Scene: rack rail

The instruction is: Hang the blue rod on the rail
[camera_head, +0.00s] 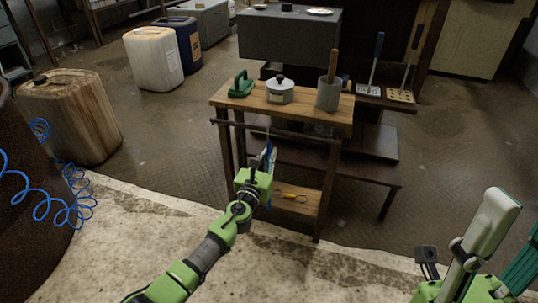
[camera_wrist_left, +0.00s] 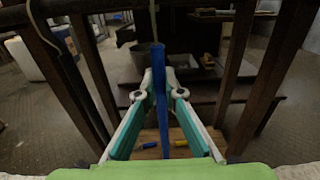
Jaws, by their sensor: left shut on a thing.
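The blue rod (camera_wrist_left: 158,75) stands roughly upright between the fingers of my left gripper (camera_wrist_left: 159,88), which is shut on it. In the head view the left gripper (camera_head: 267,165) is in front of the wooden cart, and only a bit of the rod (camera_head: 272,154) shows. The rail (camera_head: 285,132) is the dark bar along the cart's front, just under its top. A thin pale piece runs above the rod toward the rail; I cannot tell whether it is over the rail. My right gripper (camera_head: 507,240) is at the bottom right, its fingers apart, partly cut off.
The cart top (camera_head: 306,110) carries a green object (camera_head: 241,85), a lidded pot (camera_head: 280,92) and a grey container (camera_head: 328,95). A yellow-handled tool (camera_head: 291,197) lies on the lower shelf. Spatulas (camera_head: 372,70) stand behind at right. Blue coiled hose (camera_head: 55,195) is at left.

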